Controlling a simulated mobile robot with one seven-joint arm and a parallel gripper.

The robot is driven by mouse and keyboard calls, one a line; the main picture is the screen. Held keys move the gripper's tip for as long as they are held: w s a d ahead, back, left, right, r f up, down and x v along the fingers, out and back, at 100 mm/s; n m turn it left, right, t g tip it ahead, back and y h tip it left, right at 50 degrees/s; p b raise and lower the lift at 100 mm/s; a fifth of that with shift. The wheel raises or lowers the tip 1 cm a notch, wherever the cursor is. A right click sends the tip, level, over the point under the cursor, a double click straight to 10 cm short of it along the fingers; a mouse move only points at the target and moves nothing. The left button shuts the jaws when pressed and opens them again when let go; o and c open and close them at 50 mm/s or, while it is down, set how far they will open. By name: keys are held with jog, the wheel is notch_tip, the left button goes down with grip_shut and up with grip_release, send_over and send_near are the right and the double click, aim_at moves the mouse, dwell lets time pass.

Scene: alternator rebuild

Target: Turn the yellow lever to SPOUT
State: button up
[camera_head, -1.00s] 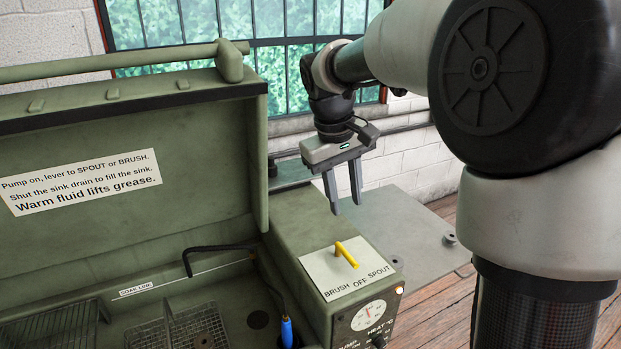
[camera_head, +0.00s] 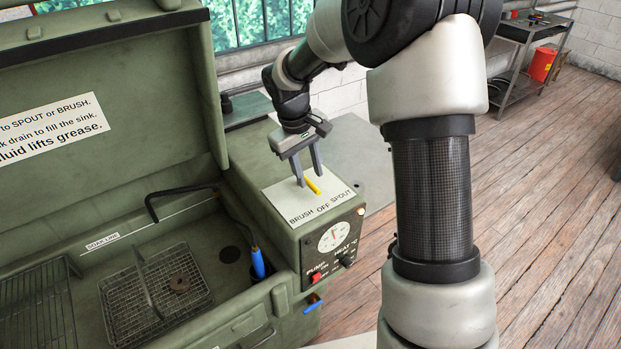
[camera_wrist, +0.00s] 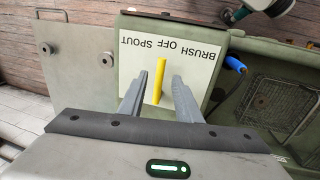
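The yellow lever (camera_head: 313,187) lies on a white label plate (camera_head: 283,203) on top of the green washer's control box. The plate reads BRUSH, OFF, SPOUT, and the lever points toward OFF. My gripper (camera_head: 310,180) is open above the plate, its fingers pointing down at the lever. In the wrist view the lever (camera_wrist: 161,80) appears between the two spread fingers, with a gap on each side. I cannot tell whether the fingertips reach down past its top.
The front panel has a dial (camera_head: 337,236), a heat knob (camera_head: 346,261) and a red pump switch (camera_head: 315,277). Left is the open sink with a wire basket (camera_head: 152,300) and a blue-handled brush (camera_head: 258,263).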

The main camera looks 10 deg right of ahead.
jog(key=shift+w+d+f, duration=0.1)
jog(key=shift+d+f, duration=0.05)
jog(key=shift+f, duration=0.6)
jog(key=shift+d+f, duration=0.1)
jog(key=shift+f, duration=0.6)
jog(key=shift+c, duration=0.4)
grip_shut()
